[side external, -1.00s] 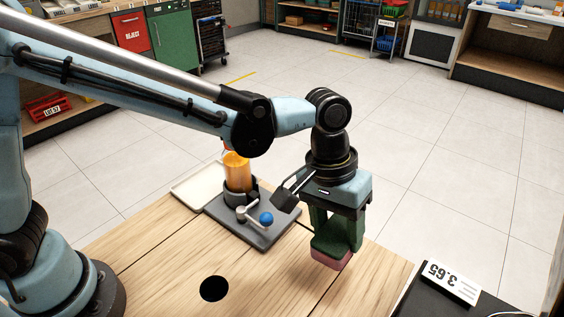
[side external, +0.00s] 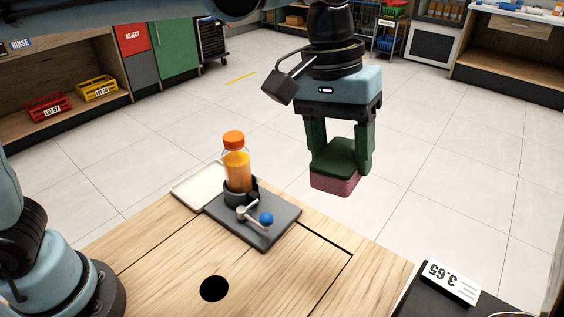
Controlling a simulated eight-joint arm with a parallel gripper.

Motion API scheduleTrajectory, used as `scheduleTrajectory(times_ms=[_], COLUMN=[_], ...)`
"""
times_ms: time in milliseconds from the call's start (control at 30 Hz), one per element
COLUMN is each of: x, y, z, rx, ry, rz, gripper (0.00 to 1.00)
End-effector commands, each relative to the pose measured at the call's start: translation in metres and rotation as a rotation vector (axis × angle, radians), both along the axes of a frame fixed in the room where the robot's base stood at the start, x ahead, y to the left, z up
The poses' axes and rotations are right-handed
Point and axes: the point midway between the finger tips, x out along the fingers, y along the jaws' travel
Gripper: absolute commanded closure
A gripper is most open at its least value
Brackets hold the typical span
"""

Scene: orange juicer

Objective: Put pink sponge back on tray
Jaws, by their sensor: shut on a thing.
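My gripper (side external: 340,157) is shut on the pink sponge (side external: 334,185), a block with a pink lower layer and a dark green upper part between the green fingers. It is held up in the air, to the right of the trays and well above the table's level. A pale cream tray (side external: 190,190) lies flat on the wooden table at its back left corner. Its right part is hidden behind the bottle and grey tray, and its visible surface looks empty.
The wooden table (side external: 170,265) has a round hole (side external: 214,289). A black surface with a price card (side external: 452,281) stands front right.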

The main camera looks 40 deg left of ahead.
Motion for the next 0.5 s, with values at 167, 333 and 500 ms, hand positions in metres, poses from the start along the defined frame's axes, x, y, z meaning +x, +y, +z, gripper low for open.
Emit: scheduleTrajectory(times_ms=[167, 333, 500], x=[0.015, 0.029, 0.034], y=[0.041, 0.100, 0.178], z=[0.001, 0.001, 0.001], rx=[0.014, 0.032, 0.054], ry=[0.011, 0.026, 0.045], rz=[0.174, 0.419, 0.750], gripper=[0.91, 0.91, 0.91])
